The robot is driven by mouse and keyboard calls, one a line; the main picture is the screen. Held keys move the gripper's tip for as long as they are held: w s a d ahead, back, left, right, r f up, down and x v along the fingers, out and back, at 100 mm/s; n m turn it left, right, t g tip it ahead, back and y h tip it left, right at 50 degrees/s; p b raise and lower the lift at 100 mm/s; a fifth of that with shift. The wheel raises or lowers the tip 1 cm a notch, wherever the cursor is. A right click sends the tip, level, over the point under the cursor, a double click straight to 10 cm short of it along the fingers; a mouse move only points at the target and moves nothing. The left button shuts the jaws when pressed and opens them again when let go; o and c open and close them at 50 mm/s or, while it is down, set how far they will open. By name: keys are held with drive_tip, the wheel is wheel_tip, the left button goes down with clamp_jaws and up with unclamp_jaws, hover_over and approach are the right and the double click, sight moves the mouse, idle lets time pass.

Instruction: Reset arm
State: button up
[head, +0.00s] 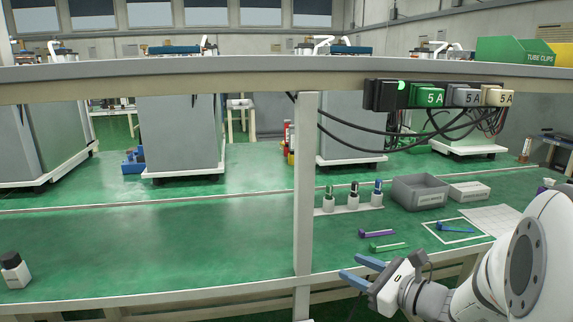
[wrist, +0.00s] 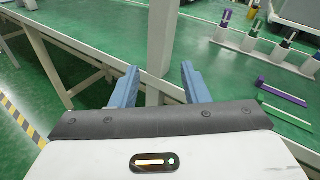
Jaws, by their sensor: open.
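My gripper (head: 362,271) is at the lower right in the head view, just in front of the green bench's front edge. Its two blue fingers are apart with nothing between them. In the wrist view my gripper (wrist: 157,86) also shows open and empty, with the bench edge and a white post beyond it. My white arm comes in from the right in the head view.
A white post (head: 305,190) stands close to my gripper. Purple (head: 377,233) and green (head: 389,247) clips lie on the green bench (head: 170,250). A blue clip (head: 455,228) lies within a white outline. A grey bin (head: 420,191) stands behind. The bench's left is mostly clear.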

drive_tip(key=s+a+r+n+g+h+p, duration=0.1)
drive_tip(key=s+a+r+n+g+p, duration=0.2)
drive_tip(key=s+a+n+g+p, duration=0.25)
drive_tip(key=s+a+r+n+g+h+p, duration=0.1)
drive_tip(key=s+a+r+n+g+p, duration=0.3)
drive_tip(key=s+n, duration=0.35)
drive_tip(key=s+d+r+n+h+p, duration=0.4)
drive_tip(key=d+r+n+h+p, duration=0.5)
drive_tip(key=n+p, duration=0.2)
drive_tip(key=shift+s+d+r+n, duration=0.2)
drive_tip(key=shift+r+n, duration=0.05)
drive_tip(key=shift+n, duration=0.55)
